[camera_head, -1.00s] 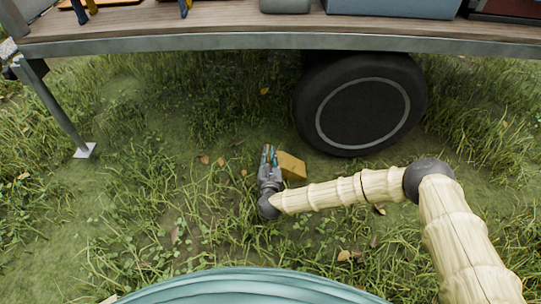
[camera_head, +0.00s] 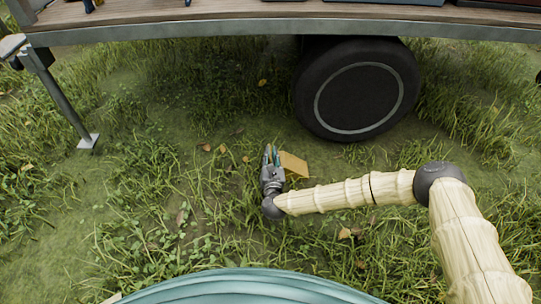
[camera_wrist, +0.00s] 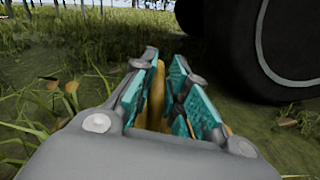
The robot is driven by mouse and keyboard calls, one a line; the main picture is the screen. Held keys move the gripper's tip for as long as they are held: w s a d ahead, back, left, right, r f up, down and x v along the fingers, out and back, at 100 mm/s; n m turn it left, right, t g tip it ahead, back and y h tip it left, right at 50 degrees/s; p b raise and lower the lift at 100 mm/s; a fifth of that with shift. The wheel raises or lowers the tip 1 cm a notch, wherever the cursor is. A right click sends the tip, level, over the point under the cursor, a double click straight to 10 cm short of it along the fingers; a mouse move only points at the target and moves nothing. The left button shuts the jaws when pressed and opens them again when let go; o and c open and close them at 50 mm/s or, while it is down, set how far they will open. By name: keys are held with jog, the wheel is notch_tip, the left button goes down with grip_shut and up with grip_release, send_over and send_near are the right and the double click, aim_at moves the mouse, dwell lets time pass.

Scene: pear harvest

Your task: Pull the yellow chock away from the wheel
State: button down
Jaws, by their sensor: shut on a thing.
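The yellow chock (camera_head: 295,166) is on or just above the grass, left of and nearer to me than the dark trailer wheel (camera_head: 357,88). A strip of grass separates the two. My gripper (camera_head: 271,154) is at the chock's left side, fingers pointing away from me. In the wrist view, the teal-padded fingers of my gripper (camera_wrist: 160,85) are closed around a yellow part of the chock (camera_wrist: 156,97). Most of the chock is hidden there by the fingers and gripper body. The wheel (camera_wrist: 262,45) stands at the upper right.
The trailer bed edge (camera_head: 230,34) runs across the top, above the wheel. A metal support leg (camera_head: 64,105) with a foot plate stands at the left. Grass with scattered leaves lies open left of and in front of the chock.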

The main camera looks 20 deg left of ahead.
jog(key=c, duration=1.3)
grip_release()
jog(key=shift+s, duration=0.1)
jog(key=v, duration=1.2)
